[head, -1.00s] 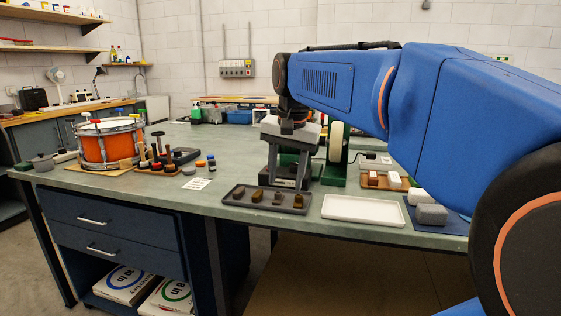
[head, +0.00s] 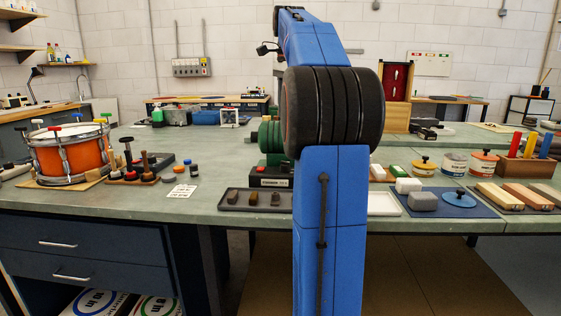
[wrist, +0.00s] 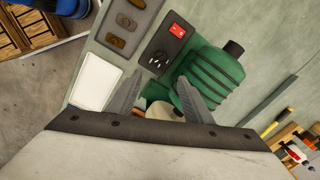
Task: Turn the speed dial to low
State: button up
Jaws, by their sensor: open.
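The green machine (head: 268,143) stands on the bench, partly behind my arm in the head view. Its black front panel (head: 270,178) faces me. In the wrist view the green ribbed motor body (wrist: 215,78) lies beside the black panel with a red switch (wrist: 177,31). The speed dial (wrist: 157,60) appears as a small dark knob with white marks on that panel; its setting is too small to read. My gripper (wrist: 161,77) is open and empty, its two fingers apart, seen above the machine near the panel. In the head view my gripper is not visible.
A dark tray (head: 233,207) with several small blocks and a white tray (head: 385,212) lie along the front edge. An orange drum (head: 70,158) and mallets stand left. Cans, a grey block (head: 422,201) and wooden blocks crowd the right.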

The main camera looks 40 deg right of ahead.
jog(key=f, duration=1.7)
jog(key=shift+w+d, duration=0.15)
jog(key=shift+w, duration=0.25)
jog(key=c, duration=1.1)
